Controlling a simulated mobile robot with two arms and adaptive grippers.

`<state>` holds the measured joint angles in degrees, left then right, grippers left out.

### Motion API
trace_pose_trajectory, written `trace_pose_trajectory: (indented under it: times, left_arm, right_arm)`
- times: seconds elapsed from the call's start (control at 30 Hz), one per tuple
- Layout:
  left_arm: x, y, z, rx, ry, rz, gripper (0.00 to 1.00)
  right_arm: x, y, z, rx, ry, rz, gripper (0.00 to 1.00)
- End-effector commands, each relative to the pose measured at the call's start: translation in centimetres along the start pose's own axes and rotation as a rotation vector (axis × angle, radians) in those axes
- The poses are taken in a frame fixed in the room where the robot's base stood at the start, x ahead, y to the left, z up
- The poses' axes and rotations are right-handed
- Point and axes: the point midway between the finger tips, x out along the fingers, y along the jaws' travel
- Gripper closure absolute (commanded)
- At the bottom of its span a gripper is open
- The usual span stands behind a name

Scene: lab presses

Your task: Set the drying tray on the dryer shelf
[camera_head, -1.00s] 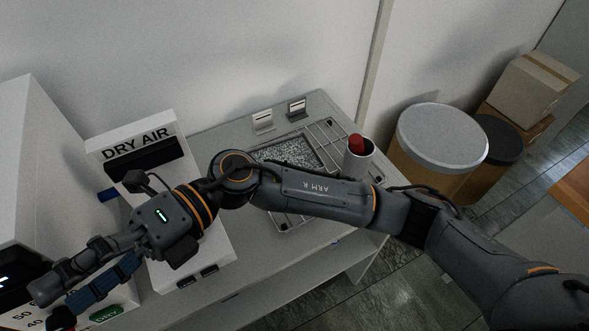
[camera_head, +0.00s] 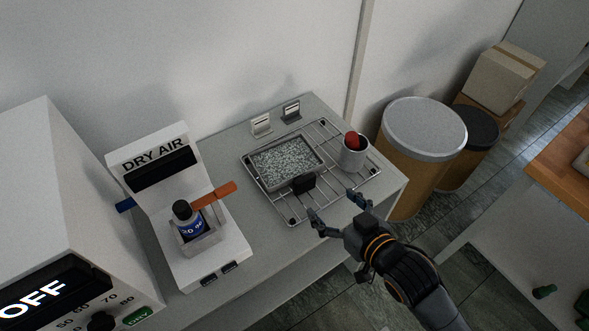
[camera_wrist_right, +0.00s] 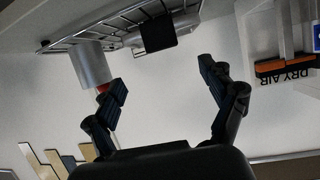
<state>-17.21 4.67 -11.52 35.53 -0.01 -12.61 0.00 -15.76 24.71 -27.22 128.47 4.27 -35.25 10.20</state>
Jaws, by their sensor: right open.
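The drying tray (camera_head: 262,178), a grey shallow tray filled with speckled granules, lies on a wire rack (camera_head: 291,220) on the bench. A black grip (camera_head: 303,184) is on its front edge. My right gripper (camera_head: 332,203) is open and empty, just in front of the rack, its fingers pointing toward the tray and apart from the grip. In the right wrist view the tray's grip (camera_wrist_right: 158,33) shows beyond my open fingers (camera_wrist_right: 160,82). The dryer (camera_head: 35,185), a white box with an OFF display, stands at the left; its shelf is not visible. My left gripper is not in view.
A grey cup (camera_head: 353,158) with something red inside stands on the rack, right of the tray. A DRY AIR unit (camera_head: 172,262) holds a blue-labelled bottle (camera_head: 184,213), with an orange bar beside it. Two small cards stand behind the rack. Drums (camera_head: 408,165) stand beyond the bench.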

Motion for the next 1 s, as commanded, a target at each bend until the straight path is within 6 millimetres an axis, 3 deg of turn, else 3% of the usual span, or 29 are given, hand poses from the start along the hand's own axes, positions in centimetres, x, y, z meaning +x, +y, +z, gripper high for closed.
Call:
trace_pose_trajectory:
  times: [0.4, 0.67, 1.0]
  left_arm:
    - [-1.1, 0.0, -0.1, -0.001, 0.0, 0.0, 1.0]
    - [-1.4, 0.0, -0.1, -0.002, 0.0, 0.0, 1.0]
    - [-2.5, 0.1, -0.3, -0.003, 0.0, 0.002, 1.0]
  right_arm:
    - [7.1, -0.1, -0.1, 0.0, 0.001, 0.0, 0.17]
    - [8.7, -0.1, -0.1, -0.002, 0.001, -0.001, 0.17]
    - [12.6, -0.4, 0.1, -0.003, 0.002, -0.001, 0.17]
